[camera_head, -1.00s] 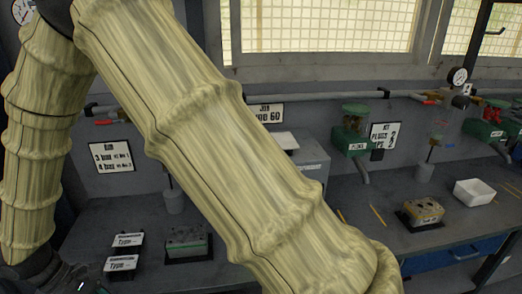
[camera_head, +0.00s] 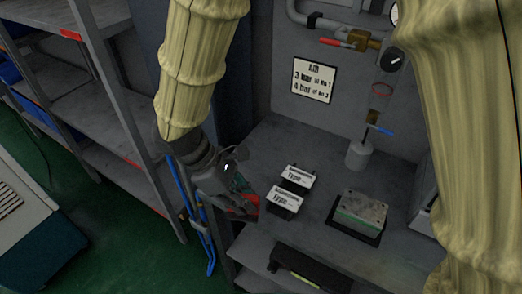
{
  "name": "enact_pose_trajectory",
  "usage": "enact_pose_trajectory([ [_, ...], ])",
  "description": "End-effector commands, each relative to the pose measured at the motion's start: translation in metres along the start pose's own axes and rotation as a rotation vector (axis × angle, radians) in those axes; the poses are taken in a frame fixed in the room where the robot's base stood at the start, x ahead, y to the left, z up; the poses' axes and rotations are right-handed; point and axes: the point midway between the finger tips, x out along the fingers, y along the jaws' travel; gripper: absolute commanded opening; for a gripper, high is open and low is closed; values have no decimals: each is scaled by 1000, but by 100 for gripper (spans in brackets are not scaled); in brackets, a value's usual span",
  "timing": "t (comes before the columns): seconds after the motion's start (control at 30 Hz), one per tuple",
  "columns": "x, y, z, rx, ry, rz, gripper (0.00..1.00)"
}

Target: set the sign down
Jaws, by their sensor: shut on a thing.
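My gripper (camera_head: 236,190), at the end of my sleeved arm, is at the left end of the grey bench. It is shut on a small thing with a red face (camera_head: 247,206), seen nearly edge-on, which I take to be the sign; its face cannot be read. My fingers hide much of it. It is close to the bench edge, and I cannot tell whether it touches the bench. Just to its right stand two small white "Type" signs on dark bases, one behind (camera_head: 298,176) and one in front (camera_head: 282,200).
A grey-green valve block (camera_head: 361,213) sits on a dark mat right of the signs. A grey cylinder (camera_head: 357,155) stands behind it. A wall notice (camera_head: 314,80) hangs above the bench (camera_head: 272,145). Grey shelving (camera_head: 112,110) and blue hanging tools (camera_head: 188,205) are at left.

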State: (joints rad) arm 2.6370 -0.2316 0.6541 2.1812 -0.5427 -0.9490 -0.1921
Motion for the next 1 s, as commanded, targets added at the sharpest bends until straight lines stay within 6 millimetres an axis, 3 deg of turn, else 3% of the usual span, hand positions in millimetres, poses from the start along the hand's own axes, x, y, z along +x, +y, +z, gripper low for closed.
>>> enact_pose_trajectory([
  [0.6,-5,115,-28,2,2,-2,0],
  [1.0,-5,147,-36,1,1,-1,0],
])
